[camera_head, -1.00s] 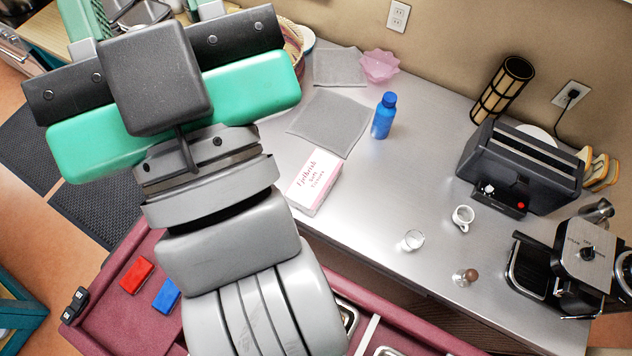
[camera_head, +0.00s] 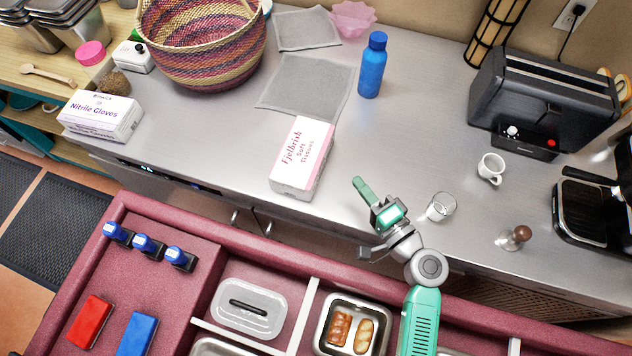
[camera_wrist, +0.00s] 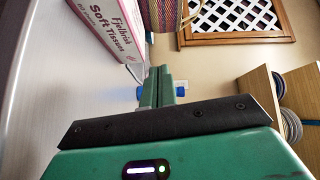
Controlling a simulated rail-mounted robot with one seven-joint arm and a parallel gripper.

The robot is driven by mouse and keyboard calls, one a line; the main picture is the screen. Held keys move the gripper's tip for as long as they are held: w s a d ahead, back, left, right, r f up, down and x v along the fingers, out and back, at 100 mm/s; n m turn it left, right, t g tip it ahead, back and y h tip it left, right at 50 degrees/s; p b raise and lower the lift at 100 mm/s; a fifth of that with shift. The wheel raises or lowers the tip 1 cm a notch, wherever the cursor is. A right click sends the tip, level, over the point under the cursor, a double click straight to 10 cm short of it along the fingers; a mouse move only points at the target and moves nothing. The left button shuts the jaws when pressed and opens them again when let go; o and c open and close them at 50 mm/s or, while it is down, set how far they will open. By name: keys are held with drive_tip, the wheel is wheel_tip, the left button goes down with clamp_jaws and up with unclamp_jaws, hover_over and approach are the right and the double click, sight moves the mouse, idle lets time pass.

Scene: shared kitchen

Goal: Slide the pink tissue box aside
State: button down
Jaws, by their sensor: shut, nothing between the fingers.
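The tissue box (camera_head: 303,158), white and pink with "Soft Tissues" on it, lies on the steel counter (camera_head: 420,110) near its front edge, against the corner of a grey cloth (camera_head: 318,85). My gripper (camera_head: 364,190) is to the right of the box, near the counter's front edge, with a gap between them. Its green fingers are together and hold nothing. In the wrist view, the box (camera_wrist: 108,28) is at the upper left, partly cut off, and my shut fingers (camera_wrist: 161,84) are below and right of it.
A blue bottle (camera_head: 372,66) stands behind the box. A glass (camera_head: 440,207) is just right of my gripper, with a white mug (camera_head: 490,168) beyond. A glove box (camera_head: 101,115) and woven basket (camera_head: 203,45) are to the left. Counter left of the tissue box is bare.

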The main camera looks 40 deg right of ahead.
drive_tip(key=s+f+m, duration=0.1)
drive_tip(key=f, duration=0.1)
drive_tip(key=s+f+m+h, duration=0.1)
drive_tip(key=s+d+f, duration=0.1)
drive_tip(key=f, duration=0.1)
drive_tip(key=shift+s+d+f+m+h, duration=0.1)
drive_tip(key=shift+s+f+m+h, duration=0.05)
drive_tip(key=shift+f+m+h, duration=0.2)
approach(326, 154)
drive_tip(key=w+d, duration=0.1)
drive_tip(key=w+d+r, duration=0.1)
drive_tip(key=d, duration=0.1)
drive_tip(key=shift+w, duration=0.15)
drive_tip(key=shift+w+a, duration=0.8)
drive_tip(key=shift+w, duration=0.25)
drive_tip(key=shift+w+a+f, duration=0.1)
drive_tip(key=shift+w+a, duration=0.3)
drive_tip(key=shift+w, duration=0.15)
